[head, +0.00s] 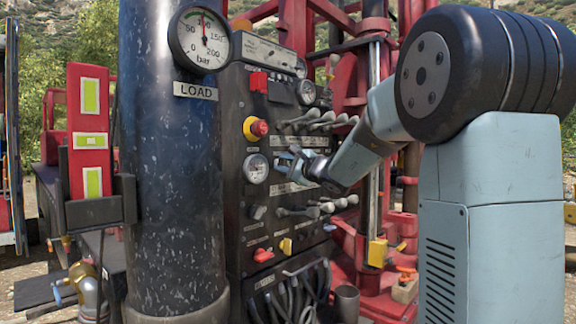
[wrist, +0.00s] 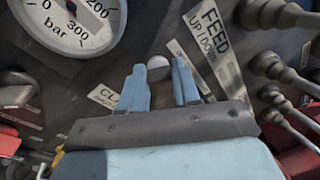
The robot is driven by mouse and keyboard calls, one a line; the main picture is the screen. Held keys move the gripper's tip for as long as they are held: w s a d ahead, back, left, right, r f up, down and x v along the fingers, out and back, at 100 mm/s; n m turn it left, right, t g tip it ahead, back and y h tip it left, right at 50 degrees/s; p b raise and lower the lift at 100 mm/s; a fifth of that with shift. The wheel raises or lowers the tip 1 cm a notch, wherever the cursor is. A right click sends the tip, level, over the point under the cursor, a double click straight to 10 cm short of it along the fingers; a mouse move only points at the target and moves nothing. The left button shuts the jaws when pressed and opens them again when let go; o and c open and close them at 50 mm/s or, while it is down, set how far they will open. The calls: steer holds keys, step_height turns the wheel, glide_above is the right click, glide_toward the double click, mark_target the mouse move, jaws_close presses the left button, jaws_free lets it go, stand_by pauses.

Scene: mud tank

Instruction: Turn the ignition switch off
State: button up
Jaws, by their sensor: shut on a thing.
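The control panel (head: 240,220) is upright and black, with several switches and levers. No label readable here says ignition, so I cannot tell which control is the ignition switch. A grey knob (head: 257,212) sits below the small gauge, a red knob (head: 263,255) lower, and a yellow one (head: 286,246) beside it. My gripper (head: 288,158) is at the panel, right of the gauge. In the wrist view my gripper (wrist: 159,82) has both blue fingers either side of a pale round knob (wrist: 158,68), shut on it. Its lower part is hidden.
A pressure gauge (wrist: 68,18) is close left of my fingers. A row of grey levers (head: 318,121) is above my gripper and another (head: 318,207) below. A red and yellow stop button (head: 257,128) is upper left. A thick black column (head: 170,190) stands left of the panel.

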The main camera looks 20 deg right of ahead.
steer(key=n+y, duration=0.1)
steer(key=n, duration=0.4)
steer(key=shift+a+f+n, duration=0.1)
steer(key=shift+n, duration=0.2)
steer(key=shift+f, duration=0.1)
stand_by(0.3)
steer(key=o, duration=1)
steer(key=shift+o, duration=0.2)
steer(key=v, duration=1.3)
steer(key=shift+s+d, duration=0.25)
steer(key=shift+s, duration=0.05)
